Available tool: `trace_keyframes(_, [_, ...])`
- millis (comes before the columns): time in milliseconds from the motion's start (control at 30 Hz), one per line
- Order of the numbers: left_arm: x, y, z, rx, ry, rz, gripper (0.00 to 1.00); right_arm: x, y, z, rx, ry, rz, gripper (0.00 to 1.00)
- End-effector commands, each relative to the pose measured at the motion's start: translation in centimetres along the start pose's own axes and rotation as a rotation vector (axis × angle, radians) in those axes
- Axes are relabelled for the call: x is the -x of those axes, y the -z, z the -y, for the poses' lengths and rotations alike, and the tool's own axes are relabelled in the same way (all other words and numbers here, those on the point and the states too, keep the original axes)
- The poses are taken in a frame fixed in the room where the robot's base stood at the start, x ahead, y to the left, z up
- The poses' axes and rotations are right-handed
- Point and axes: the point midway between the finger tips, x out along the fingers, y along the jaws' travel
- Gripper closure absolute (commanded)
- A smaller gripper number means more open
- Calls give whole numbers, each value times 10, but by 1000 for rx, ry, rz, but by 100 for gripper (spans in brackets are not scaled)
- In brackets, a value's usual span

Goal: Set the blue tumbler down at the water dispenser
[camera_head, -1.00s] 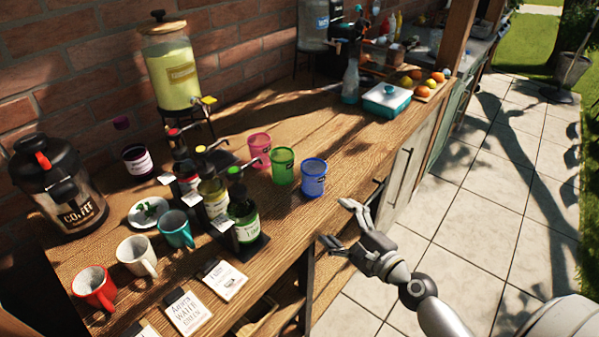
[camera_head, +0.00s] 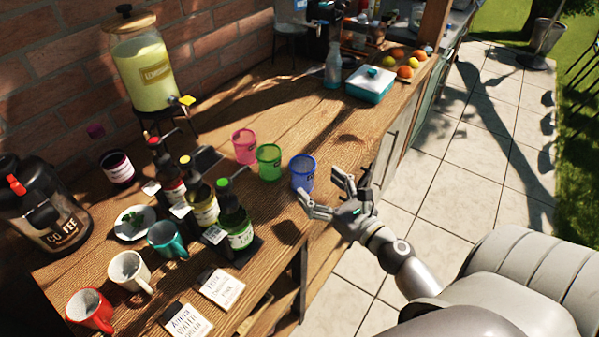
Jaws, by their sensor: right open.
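The blue tumbler (camera_head: 302,171) stands upright on the wooden counter, close to its front edge, at the right end of a row of tumblers. My right gripper (camera_head: 319,186) is open just to the front right of it, fingers pointing at the tumbler. One finger overlaps the tumbler's lower edge in the picture; I cannot tell whether they touch. The water dispenser (camera_head: 290,12) is a clear bluish vessel at the back of the counter, cut off by the top edge. My left gripper is not in view.
A green tumbler (camera_head: 269,162) and a pink tumbler (camera_head: 244,146) stand left of the blue one. Syrup bottles (camera_head: 234,222) stand nearer. A teal box (camera_head: 370,84) and a glass bottle (camera_head: 332,68) stand farther along. The counter (camera_head: 345,125) between is mostly clear.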

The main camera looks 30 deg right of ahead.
Motion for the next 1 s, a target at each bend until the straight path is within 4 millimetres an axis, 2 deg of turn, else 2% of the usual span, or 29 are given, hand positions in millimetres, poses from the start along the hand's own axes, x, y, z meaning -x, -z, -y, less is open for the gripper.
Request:
trace_keyframes(100, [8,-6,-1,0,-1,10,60,-16,-2,0,1,-1,1,19])
trace_keyframes(200, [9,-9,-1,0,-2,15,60,-22,-1,0,2,0,0,19])
trace_keyframes(367, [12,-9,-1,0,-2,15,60,-31,0,1,2,0,0,19])
trace_keyframes(700, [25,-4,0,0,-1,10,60,-71,3,4,2,-1,0,19])
trace_keyframes(1000, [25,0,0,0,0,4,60,-76,5,4,3,0,-1,19])
